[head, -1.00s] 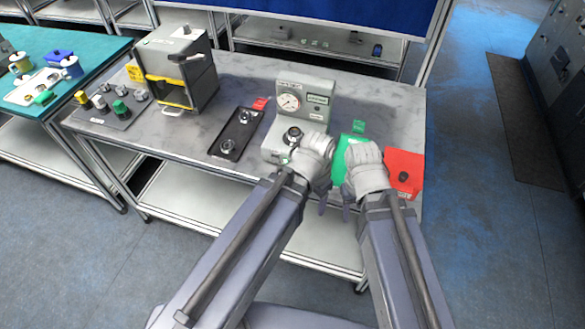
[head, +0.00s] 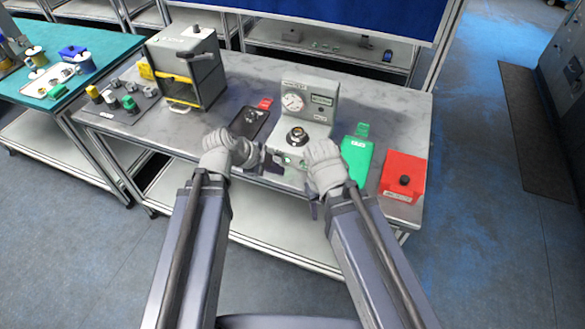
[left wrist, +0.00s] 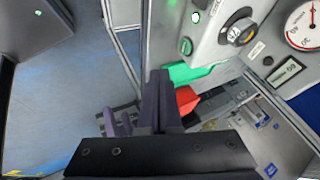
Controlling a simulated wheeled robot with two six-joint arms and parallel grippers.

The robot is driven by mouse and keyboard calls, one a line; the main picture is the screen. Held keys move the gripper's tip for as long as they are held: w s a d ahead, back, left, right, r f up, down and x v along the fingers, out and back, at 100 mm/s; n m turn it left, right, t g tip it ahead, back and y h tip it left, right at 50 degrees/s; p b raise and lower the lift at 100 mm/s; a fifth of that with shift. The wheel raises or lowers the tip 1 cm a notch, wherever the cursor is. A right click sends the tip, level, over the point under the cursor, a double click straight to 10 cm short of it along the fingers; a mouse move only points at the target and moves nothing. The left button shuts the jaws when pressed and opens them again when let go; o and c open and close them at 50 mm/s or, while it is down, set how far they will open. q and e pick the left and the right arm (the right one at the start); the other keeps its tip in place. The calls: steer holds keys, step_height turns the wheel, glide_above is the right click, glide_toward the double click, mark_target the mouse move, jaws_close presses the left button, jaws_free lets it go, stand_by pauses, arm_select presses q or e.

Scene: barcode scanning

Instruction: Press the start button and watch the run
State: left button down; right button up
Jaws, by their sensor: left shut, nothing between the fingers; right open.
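The grey test machine (head: 318,108) stands on the workbench with a round gauge, a small display and a dark round part seated on its base. On its front, the left wrist view shows a green button (left wrist: 186,46) and a bright white-lit one (left wrist: 195,17). My left gripper (head: 272,161) is shut and empty, its fingers pointing right at the machine's lower left front. In the left wrist view its fingertips (left wrist: 160,76) appear just below the green button; I cannot tell whether they touch anything. My right gripper (head: 314,208) is open, fingers down, in front of the machine's right side.
A green bin (head: 357,160) and a red box (head: 403,177) with a dark knob stand right of the machine. A black tray (head: 262,118) lies left of it. A yellow-trimmed grey box (head: 185,65) and a mat of small parts (head: 122,112) are further left.

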arm_select(q)
steer(key=shift+a, duration=0.1)
stand_by(0.3)
steer(key=b+x, duration=0.2)
steer(key=x, duration=0.1)
steer(key=w+b+x, duration=0.1)
steer(key=b+x, duration=0.2)
steer(key=x, duration=0.1)
steer(key=w+r+b+x, duration=0.1)
steer(key=b+x, duration=0.2)
steer(key=x, duration=0.1)
steer(key=shift+w+d, duration=0.4)
steer(key=shift+w, duration=0.4)
